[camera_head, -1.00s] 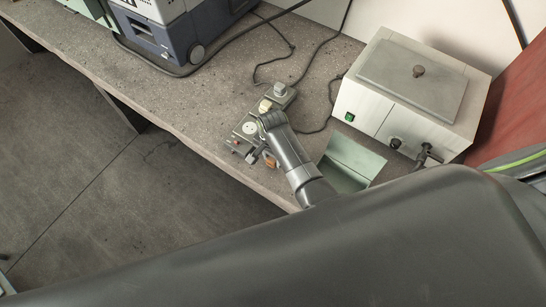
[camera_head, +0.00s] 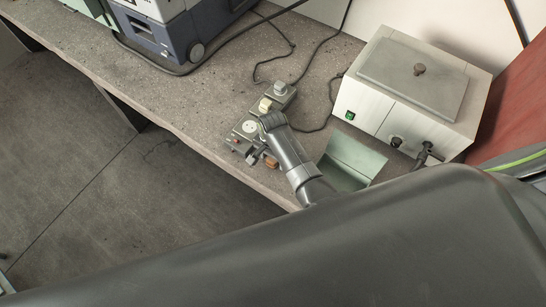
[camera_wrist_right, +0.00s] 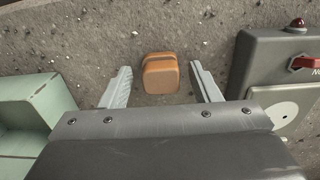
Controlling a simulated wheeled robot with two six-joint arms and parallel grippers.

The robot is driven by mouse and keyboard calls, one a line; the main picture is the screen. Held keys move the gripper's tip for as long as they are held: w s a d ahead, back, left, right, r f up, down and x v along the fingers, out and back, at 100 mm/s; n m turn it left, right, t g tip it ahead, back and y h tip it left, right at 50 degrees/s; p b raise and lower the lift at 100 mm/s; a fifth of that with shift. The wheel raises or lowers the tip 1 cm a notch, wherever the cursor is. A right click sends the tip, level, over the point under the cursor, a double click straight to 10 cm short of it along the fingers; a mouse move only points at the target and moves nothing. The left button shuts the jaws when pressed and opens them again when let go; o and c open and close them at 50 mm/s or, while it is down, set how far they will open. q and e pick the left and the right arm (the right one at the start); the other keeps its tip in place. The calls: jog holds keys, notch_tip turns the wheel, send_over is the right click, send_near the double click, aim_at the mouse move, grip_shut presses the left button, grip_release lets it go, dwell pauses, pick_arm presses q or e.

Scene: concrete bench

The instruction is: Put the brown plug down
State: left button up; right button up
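The brown plug (camera_wrist_right: 160,73) is an orange-brown rounded block on the bench, seen in the right wrist view. It shows between the two spread fingers of my right gripper (camera_wrist_right: 160,88), with a gap on each side. The gripper is open and not touching it there. In the head view the brown plug (camera_head: 271,163) shows only in part beside my right gripper (camera_head: 258,156), near the bench's front edge. My left gripper is not in view.
A grey power strip (camera_head: 236,137) with a white plug (camera_head: 264,105) and a grey plug (camera_head: 280,89) lies close by. A pale green open box (camera_head: 356,154) stands right of my wrist. A white heater box (camera_head: 366,98) stands behind it. The bench's front edge is near.

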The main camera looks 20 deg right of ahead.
jog(key=shift+r, duration=0.5)
notch_tip(320, 180, up, 12)
jog(key=shift+p, duration=0.45)
jog(key=shift+a, duration=0.1)
